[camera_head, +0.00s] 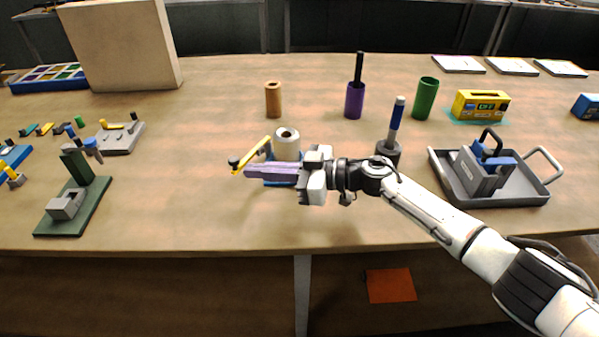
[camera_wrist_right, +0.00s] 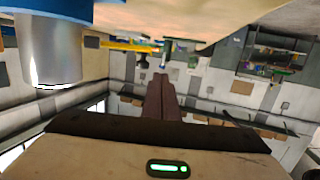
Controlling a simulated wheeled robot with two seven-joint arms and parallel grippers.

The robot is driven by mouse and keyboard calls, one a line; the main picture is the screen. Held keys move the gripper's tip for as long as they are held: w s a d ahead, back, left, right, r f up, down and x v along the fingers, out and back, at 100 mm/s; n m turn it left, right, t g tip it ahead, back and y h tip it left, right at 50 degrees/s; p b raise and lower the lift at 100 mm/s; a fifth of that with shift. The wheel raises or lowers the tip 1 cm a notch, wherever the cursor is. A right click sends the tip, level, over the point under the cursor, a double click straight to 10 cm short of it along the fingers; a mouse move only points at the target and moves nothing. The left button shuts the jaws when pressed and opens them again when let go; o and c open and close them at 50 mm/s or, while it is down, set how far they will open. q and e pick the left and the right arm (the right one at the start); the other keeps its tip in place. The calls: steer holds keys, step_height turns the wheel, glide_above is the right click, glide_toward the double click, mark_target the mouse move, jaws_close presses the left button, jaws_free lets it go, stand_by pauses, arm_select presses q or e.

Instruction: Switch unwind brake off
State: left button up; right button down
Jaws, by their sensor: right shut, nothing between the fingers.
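The unwind stand has a blue base (camera_head: 280,183), mostly hidden behind my right gripper, and a white roll (camera_head: 287,139). A yellow lever (camera_head: 252,153) with a black knob (camera_head: 234,162) slants down to the left beside the roll. My right gripper (camera_head: 247,170) is shut and empty, its fingers pointing left in front of the stand, with the tips close to the knob. Contact cannot be told. The right wrist view shows the shut fingers (camera_wrist_right: 160,80), the yellow lever (camera_wrist_right: 130,45) and the pale roll (camera_wrist_right: 50,50). My left gripper is not in view.
An orange cylinder (camera_head: 273,100) and a purple holder (camera_head: 355,101) stand behind. A dark holder with a blue-handled tool (camera_head: 396,120) stands right of the gripper. A grey tray (camera_head: 530,190) lies further right, a green fixture (camera_head: 78,215) far left.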

steer(key=s+d+r, duration=0.1)
steer(key=s+d, duration=0.4)
steer(key=d, duration=0.3)
steer(key=shift+s+r+b, duration=0.25)
steer(key=shift+s+b, duration=0.05)
steer(key=shift+b, duration=0.1)
